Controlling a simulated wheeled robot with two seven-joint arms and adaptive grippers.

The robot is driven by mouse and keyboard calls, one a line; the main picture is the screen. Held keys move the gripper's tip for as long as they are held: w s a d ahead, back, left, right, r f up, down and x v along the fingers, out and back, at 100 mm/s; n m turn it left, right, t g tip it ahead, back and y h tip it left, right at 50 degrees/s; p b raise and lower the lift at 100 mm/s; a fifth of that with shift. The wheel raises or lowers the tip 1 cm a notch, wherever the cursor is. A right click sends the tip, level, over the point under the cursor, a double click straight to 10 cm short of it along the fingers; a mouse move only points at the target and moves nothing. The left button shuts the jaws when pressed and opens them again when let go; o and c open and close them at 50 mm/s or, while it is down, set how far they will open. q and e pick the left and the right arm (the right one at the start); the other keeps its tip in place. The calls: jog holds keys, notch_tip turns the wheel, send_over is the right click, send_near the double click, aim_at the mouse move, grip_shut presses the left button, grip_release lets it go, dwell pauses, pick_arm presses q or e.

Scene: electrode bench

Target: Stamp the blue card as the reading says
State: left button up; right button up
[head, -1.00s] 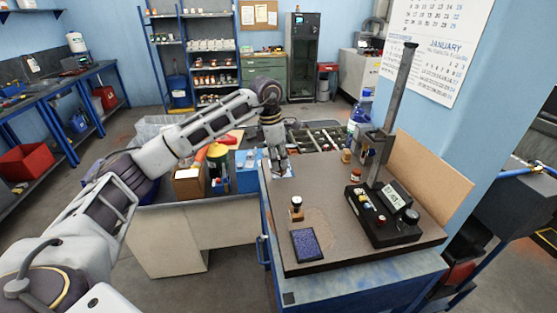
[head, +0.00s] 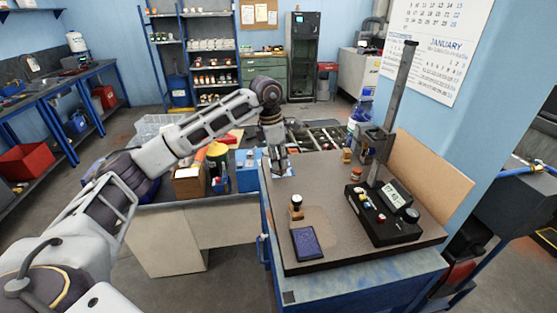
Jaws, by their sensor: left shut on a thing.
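My left gripper (head: 279,171) points down at the far left corner of the bench top. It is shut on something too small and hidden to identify. A dark-handled stamp (head: 297,202) stands upright near the bench's left side. A flat dark blue rectangle (head: 307,242) lies in front of it; I cannot tell whether it is the blue card or an ink pad. A black meter (head: 381,216) with a lit display (head: 393,195) sits at the right; its digits are too small to read surely. My right gripper is not in view.
A tall stand (head: 401,95) rises behind the meter. Two small jars, an amber one (head: 346,156) and an orange one (head: 356,174), stand near the back edge. A blue box (head: 246,180) is left of the bench. The bench's middle is clear.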

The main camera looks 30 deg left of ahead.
pick_arm(q)
jog(key=shift+r+p, duration=2.25)
jog(key=shift+r, duration=1.25)
